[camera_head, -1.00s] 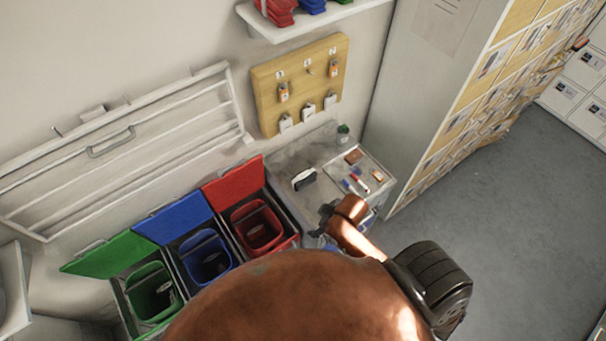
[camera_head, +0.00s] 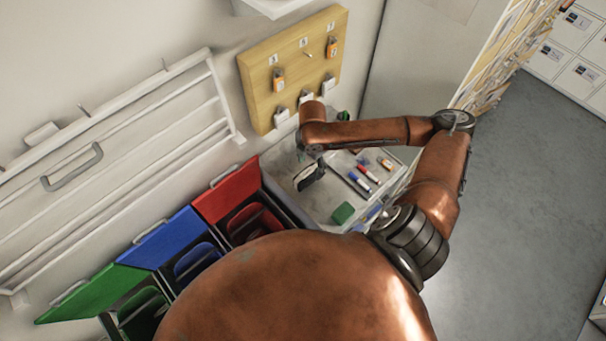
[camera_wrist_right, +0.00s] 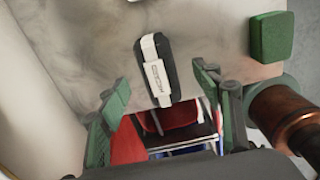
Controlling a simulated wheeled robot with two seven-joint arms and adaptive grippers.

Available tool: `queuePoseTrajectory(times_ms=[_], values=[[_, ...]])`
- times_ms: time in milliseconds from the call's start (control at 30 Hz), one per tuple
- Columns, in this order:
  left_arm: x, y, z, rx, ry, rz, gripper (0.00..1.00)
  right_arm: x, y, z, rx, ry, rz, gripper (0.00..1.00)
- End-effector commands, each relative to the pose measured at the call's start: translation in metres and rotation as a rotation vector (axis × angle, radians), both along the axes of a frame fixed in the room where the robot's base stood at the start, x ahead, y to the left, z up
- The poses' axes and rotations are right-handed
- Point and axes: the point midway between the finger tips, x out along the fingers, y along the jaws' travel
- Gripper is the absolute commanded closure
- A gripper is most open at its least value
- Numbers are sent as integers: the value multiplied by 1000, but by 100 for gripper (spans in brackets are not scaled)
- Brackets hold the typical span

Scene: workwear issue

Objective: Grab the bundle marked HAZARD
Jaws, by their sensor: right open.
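A black bundle (camera_head: 308,177) with a white band lies on the grey counter (camera_head: 324,205). In the right wrist view the same bundle (camera_wrist_right: 154,68) shows dark lettering on its white band, too small to read surely. My right gripper (camera_head: 308,152) is just above and behind the bundle in the head view, partly hidden by its own arm. In the right wrist view the open green fingers of my right gripper (camera_wrist_right: 161,80) stand left and right of the bundle, with nothing between them touching it. My left gripper is in neither view.
A green block (camera_head: 343,213) and several markers (camera_head: 366,174) lie on the counter right of the bundle. Red (camera_head: 229,190), blue (camera_head: 168,237) and green (camera_head: 92,292) bin lids stand open at the left. A wooden board (camera_head: 262,95) with hanging tags is on the wall behind.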

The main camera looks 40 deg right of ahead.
Motion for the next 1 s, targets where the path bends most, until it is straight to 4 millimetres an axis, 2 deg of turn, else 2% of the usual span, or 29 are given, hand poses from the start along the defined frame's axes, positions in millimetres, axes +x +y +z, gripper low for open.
queuePoseTrajectory(times_ms=[100, 200, 367, 533, 700, 867, 1000], values=[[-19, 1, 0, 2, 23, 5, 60, 2, 4, -13, 3, 3, 6, 41], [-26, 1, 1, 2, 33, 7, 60, 3, 6, -23, 3, 2, 8, 41], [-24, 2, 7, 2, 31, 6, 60, 5, 12, -44, 4, 3, 8, 41], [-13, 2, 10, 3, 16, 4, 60, 6, 12, -66, 2, 1, 7, 41], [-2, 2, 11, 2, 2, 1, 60, 5, 11, -73, 0, 0, 7, 41], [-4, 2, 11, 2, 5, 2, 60, 5, 11, -72, 0, 0, 6, 41], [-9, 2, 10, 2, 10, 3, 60, 5, 11, -72, 0, 0, 6, 51]])
